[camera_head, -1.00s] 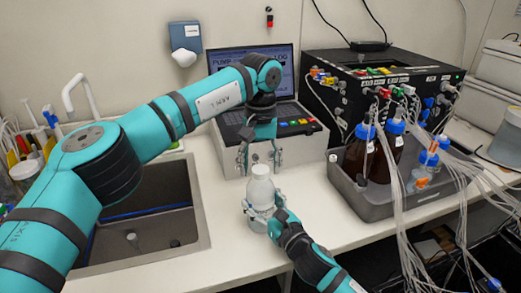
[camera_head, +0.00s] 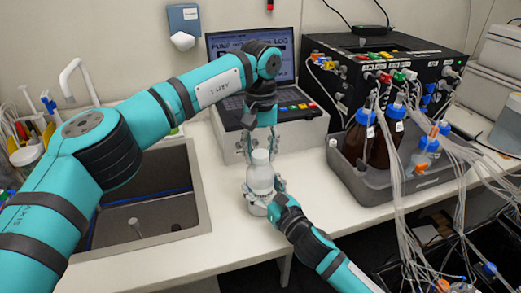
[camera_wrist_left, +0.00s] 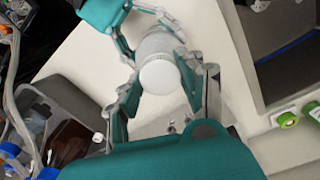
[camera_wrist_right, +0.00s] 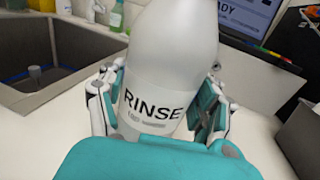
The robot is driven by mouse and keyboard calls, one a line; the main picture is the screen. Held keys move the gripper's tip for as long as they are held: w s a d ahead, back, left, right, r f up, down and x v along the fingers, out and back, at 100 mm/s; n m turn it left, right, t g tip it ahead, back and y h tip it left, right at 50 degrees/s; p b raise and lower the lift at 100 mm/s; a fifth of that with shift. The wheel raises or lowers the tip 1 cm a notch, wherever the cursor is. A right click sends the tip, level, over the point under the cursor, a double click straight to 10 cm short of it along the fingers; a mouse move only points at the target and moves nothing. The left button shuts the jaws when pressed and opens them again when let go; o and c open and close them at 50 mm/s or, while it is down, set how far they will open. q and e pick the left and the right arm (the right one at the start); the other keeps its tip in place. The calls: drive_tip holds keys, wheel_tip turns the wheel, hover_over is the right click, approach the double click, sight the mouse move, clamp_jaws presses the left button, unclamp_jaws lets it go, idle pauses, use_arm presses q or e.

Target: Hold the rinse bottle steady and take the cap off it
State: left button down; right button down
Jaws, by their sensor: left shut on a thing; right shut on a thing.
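The rinse bottle (camera_head: 260,177) stands upright on the white bench, a pale bottle with a "RINSE" label that shows in the right wrist view (camera_wrist_right: 150,105). My right gripper (camera_head: 263,192) is shut on its body, with a finger on each side of the label. The white round cap (camera_wrist_left: 160,77) sits on top of the bottle, seen from above in the left wrist view. My left gripper (camera_head: 260,151) points down from above, shut on the cap with a finger on each side. The bottle's neck is mostly hidden in the left wrist view.
A sink (camera_head: 150,222) lies to the left. A laptop (camera_head: 250,62) on a grey stand is behind the bottle. A grey tray (camera_head: 385,188) with brown blue-capped bottles (camera_head: 358,135) and many tubes stands to the right.

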use_arm(q)
drive_tip(key=n, duration=0.6)
drive_tip(key=shift+a+n, duration=0.1)
drive_tip(key=shift+n, duration=0.3)
drive_tip(key=n, duration=1.4)
drive_tip(key=shift+r, duration=0.1)
drive_tip(key=n, duration=0.7)
drive_tip(key=shift+n, duration=0.4)
drive_tip(key=n, duration=1.1)
drive_tip(key=shift+n, duration=0.4)
drive_tip(key=n, duration=0.7)
drive_tip(key=shift+r, duration=0.1)
drive_tip(key=n, duration=0.6)
